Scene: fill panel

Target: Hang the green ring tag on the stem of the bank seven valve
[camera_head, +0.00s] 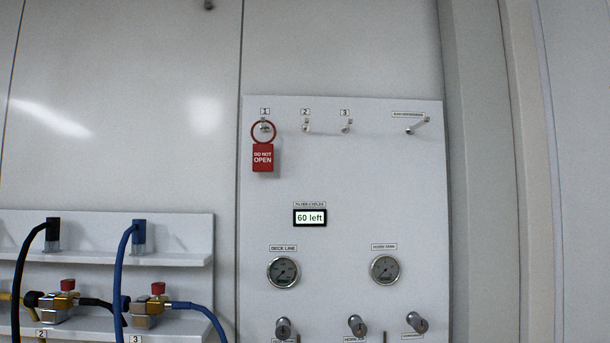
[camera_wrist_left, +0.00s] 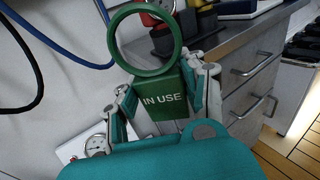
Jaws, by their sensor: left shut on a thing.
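The green ring tag, with a flat plate (camera_wrist_left: 163,112) reading "IN USE" and a round ring (camera_wrist_left: 113,42) above it, shows in the left wrist view. My left gripper (camera_wrist_left: 165,92) is shut on the plate, with a finger on each side, and the ring stands clear of the fingers. Neither gripper shows in the head view. Two brass valves with red caps stand on the lower shelf at the left of the head view, one above label 2 (camera_head: 60,300) and one above label 3 (camera_head: 149,308). I cannot identify a bank seven valve.
A red "DO NOT OPEN" tag (camera_head: 262,157) hangs on peg 1 of the white panel (camera_head: 360,190); pegs 2 (camera_head: 306,127) and 3 (camera_head: 346,126) are bare. Blue (camera_head: 122,270) and black hoses (camera_head: 20,270) loop around the valves. A grey drawer cabinet (camera_wrist_left: 250,90) stands behind the tag.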

